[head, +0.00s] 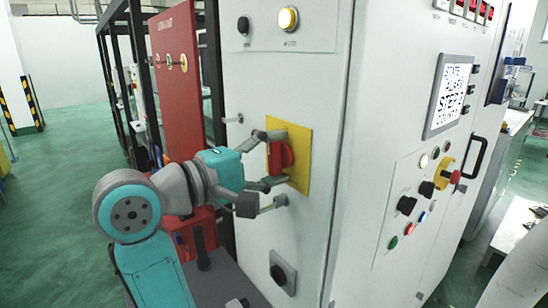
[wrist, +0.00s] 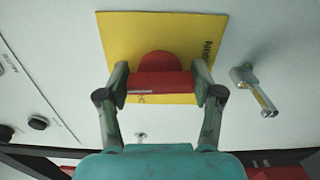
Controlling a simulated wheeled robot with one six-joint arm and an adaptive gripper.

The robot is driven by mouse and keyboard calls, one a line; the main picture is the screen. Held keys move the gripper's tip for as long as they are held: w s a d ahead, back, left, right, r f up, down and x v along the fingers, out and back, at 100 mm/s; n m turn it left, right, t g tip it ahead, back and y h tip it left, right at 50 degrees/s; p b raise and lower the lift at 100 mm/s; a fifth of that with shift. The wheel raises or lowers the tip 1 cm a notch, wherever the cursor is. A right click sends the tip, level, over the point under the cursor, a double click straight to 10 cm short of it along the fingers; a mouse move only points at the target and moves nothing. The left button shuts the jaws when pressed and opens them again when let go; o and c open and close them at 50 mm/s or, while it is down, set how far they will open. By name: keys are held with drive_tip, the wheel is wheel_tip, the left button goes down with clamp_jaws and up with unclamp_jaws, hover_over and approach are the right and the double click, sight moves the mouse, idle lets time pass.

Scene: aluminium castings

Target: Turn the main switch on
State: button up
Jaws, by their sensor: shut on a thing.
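The main switch is a red rotary knob (head: 281,155) on a yellow plate (head: 300,150), fixed to the side of the grey cabinet. In the wrist view the red knob (wrist: 160,84) sits in the middle of the yellow plate (wrist: 120,32), and part of the word "MAIN" shows on the plate. My gripper (head: 272,160) reaches the knob from the left, with one finger above it and one below. In the wrist view my gripper (wrist: 160,88) has a finger at each end of the knob's bar and is shut on it.
A metal handle (wrist: 254,90) stands out beside the plate. A black rotary knob (head: 282,272) is lower down. A red panel (head: 176,80) stands at the left. Green floor (head: 65,160) is clear further left.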

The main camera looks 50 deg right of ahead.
drive_tip(key=shift+m, duration=0.5)
drive_tip(key=o, duration=1.2)
drive_tip(key=shift+c, duration=0.2)
drive_tip(key=v, duration=1.2)
